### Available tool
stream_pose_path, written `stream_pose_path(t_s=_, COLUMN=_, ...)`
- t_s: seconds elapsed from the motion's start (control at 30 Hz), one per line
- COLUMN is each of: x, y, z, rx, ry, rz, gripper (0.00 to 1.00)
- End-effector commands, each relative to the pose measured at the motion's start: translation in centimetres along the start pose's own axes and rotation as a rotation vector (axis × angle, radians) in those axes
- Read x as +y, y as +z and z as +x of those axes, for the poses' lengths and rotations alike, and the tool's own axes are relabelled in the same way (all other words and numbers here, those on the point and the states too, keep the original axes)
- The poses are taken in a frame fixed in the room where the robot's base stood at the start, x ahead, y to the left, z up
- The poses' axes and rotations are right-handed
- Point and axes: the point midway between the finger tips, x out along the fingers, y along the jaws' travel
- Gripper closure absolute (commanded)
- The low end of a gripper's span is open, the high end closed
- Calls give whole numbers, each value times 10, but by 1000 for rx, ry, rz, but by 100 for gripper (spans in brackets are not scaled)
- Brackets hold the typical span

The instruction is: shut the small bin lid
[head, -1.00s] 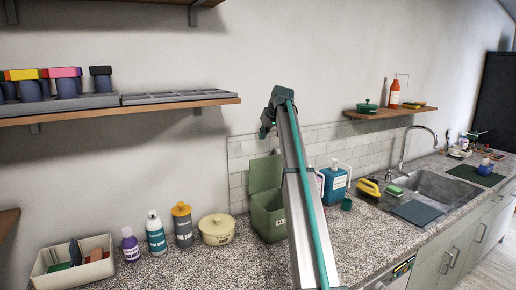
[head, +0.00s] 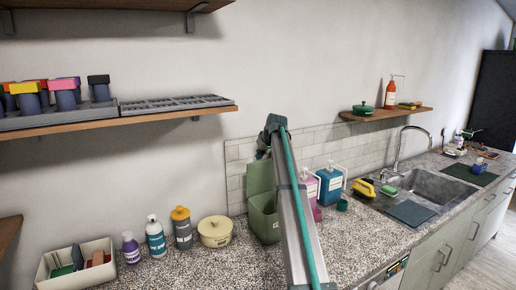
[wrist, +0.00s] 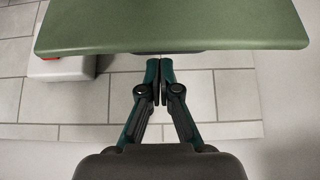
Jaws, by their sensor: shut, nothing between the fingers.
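The small green bin (head: 264,222) stands on the counter against the tiled wall, partly hidden by my arm. Its green lid (head: 260,178) is open and stands up at the back of the bin. The lid (wrist: 170,25) also fills the top of the wrist view. My gripper (head: 266,146) is above the lid near the wall. In the wrist view my gripper (wrist: 158,68) is shut and empty, its tips close to the lid's edge. I cannot tell whether they touch it.
A cream pot (head: 215,232) and several bottles stand left of the bin. A pink bottle (head: 311,190) and a blue pump bottle (head: 331,185) stand to its right. A wall shelf (head: 120,118) is at upper left. The front counter is mostly clear.

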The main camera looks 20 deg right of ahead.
Motion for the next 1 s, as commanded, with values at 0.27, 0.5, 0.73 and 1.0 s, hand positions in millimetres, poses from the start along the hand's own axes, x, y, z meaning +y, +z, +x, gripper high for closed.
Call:
stream_pose_path(t_s=0.27, x=0, y=8, z=-2, rx=0, ry=-1, rz=0, gripper=100)
stream_pose_path(t_s=0.5, x=0, y=8, z=-2, rx=0, ry=-1, rz=0, gripper=100)
stream_pose_path(t_s=0.73, x=-3, y=14, z=-4, rx=33, ry=-3, rz=-1, gripper=100)
stream_pose_path(t_s=1.0, x=-15, y=30, z=-12, rx=144, ry=-9, rz=-9, gripper=100)
